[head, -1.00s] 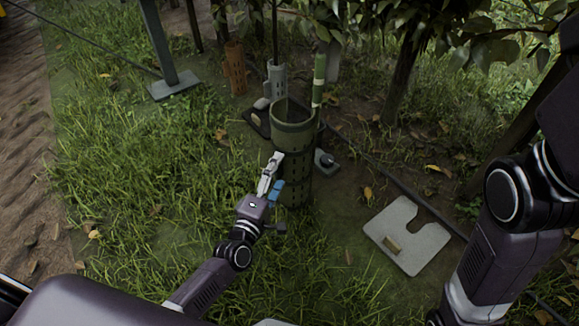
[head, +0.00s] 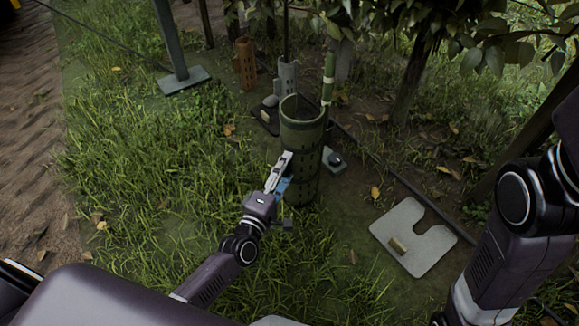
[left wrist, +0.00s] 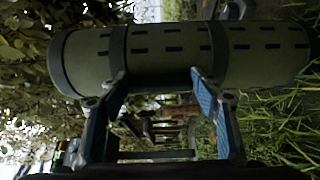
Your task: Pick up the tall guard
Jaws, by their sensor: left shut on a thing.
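The tall guard (head: 306,172) is a dark green tube with rows of slots, upright on the ground in the head view, its open rim at the top. In the left wrist view the tall guard (left wrist: 165,52) lies across the upper picture. My left gripper (head: 284,168) is shut on its left side, around mid-height. In the left wrist view the left gripper's (left wrist: 160,82) two blue-padded fingers reach its wall. The guard's base is partly hidden by grass. My right arm shows at the right, but its gripper is out of view.
Behind the guard stand a grey slotted guard (head: 287,78), a rusty orange guard (head: 245,64) and a green banded stake (head: 328,78). A notched grey plate (head: 425,250) lies to the right. A tree trunk (head: 407,85) rises behind. Grass at left is free.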

